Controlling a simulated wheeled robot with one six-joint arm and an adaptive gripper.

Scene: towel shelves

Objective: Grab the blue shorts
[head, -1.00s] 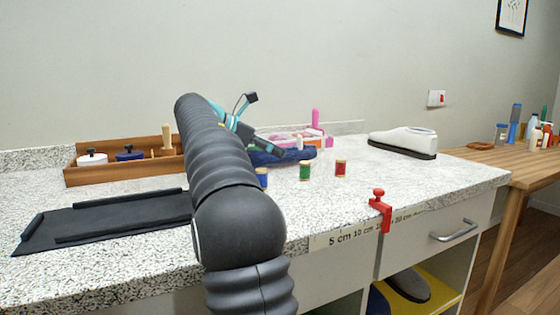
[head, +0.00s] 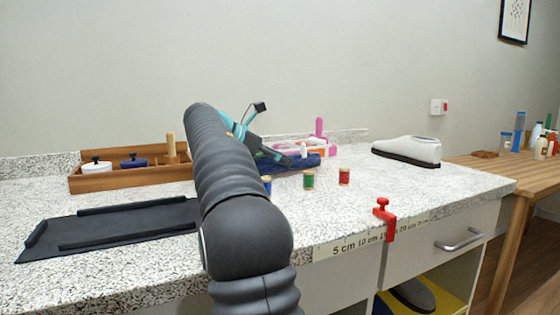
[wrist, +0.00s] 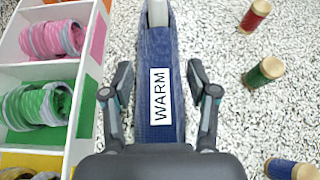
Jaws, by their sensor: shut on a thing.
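A long blue piece (wrist: 160,118) with a white "WARM" label lies between my gripper's fingers in the wrist view. In the head view the blue piece (head: 306,162) shows at the back of the speckled worktop, partly behind my arm. Its shape does not show clearly as shorts. My gripper (wrist: 159,70) is shut on it, with one finger along each side. In the head view my gripper (head: 270,152) is small and partly hidden behind my arm.
Green (head: 308,180), red (head: 344,177) and blue (wrist: 293,170) spools stand to the right. A white divided box (wrist: 83,100) with pink and green rolls is close on the left. A wooden tray (head: 110,184), black mat (head: 110,232), red clamp (head: 384,215) and white iron-like object (head: 408,150) are on the worktop.

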